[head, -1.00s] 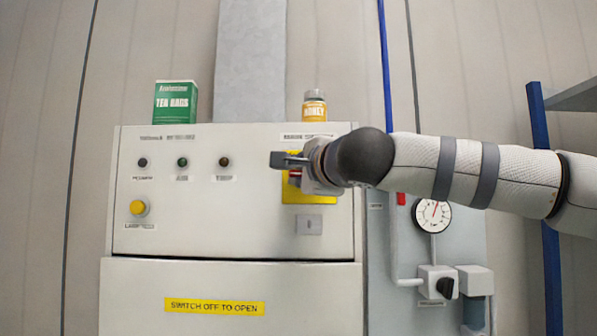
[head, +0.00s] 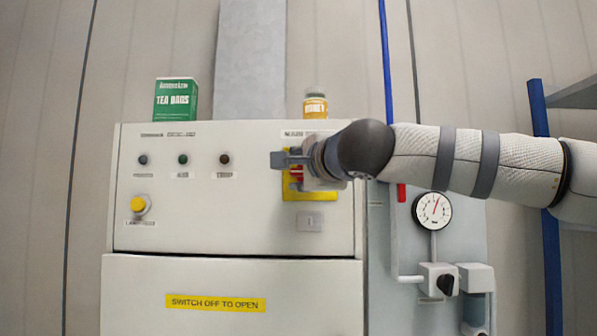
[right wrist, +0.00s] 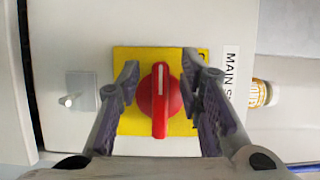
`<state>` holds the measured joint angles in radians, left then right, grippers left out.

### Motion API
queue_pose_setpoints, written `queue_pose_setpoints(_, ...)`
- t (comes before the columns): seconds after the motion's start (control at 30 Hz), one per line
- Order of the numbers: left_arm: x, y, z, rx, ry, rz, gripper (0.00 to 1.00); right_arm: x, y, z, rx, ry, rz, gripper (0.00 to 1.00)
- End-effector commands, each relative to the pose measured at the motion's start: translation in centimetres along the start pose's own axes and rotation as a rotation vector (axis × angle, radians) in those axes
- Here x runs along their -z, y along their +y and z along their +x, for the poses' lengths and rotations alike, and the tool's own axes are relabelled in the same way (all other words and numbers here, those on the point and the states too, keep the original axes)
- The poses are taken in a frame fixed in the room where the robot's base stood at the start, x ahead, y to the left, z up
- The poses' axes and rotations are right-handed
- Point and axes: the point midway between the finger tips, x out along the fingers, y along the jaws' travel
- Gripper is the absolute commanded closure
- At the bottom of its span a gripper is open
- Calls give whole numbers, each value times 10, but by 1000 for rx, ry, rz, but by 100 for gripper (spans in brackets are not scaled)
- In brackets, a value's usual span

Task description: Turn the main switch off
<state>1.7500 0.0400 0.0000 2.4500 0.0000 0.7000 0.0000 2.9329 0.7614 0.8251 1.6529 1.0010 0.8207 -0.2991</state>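The main switch is a red rotary knob (right wrist: 160,99) with a white line, on a yellow plate (right wrist: 187,127) on the cabinet front. In the right wrist view the label beside it reads "MAIN S", partly hidden. In the head view the yellow plate (head: 318,195) shows below my right gripper (head: 283,163), and only a bit of the red knob (head: 297,173) is visible. My right gripper (right wrist: 165,85) is open, with one finger on each side of the knob and gaps between. My left gripper is not in view.
The cabinet (head: 230,225) has small indicators, a yellow button (head: 138,204) and a "SWITCH OFF TO OPEN" label (head: 215,303). A tea bags box (head: 175,100) and a honey jar (head: 315,106) stand on top. A gauge (head: 432,211) is to the right.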

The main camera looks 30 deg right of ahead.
Motion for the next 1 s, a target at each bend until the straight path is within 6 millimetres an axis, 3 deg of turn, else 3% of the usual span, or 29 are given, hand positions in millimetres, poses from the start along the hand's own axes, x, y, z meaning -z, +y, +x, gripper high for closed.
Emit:
queue_pose_setpoints(0.27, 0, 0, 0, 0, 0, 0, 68, 0, 0, -10, 0, -3, 4, 67)
queue_pose_setpoints(0.5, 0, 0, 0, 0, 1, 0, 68, 0, -1, -73, 2, -4, 4, 67)
queue_pose_setpoints(0.7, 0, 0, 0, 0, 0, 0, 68, 0, 0, -111, 1, -2, 2, 67)
queue_pose_setpoints(1.0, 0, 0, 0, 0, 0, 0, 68, 0, 0, -120, 0, 1, 0, 67)
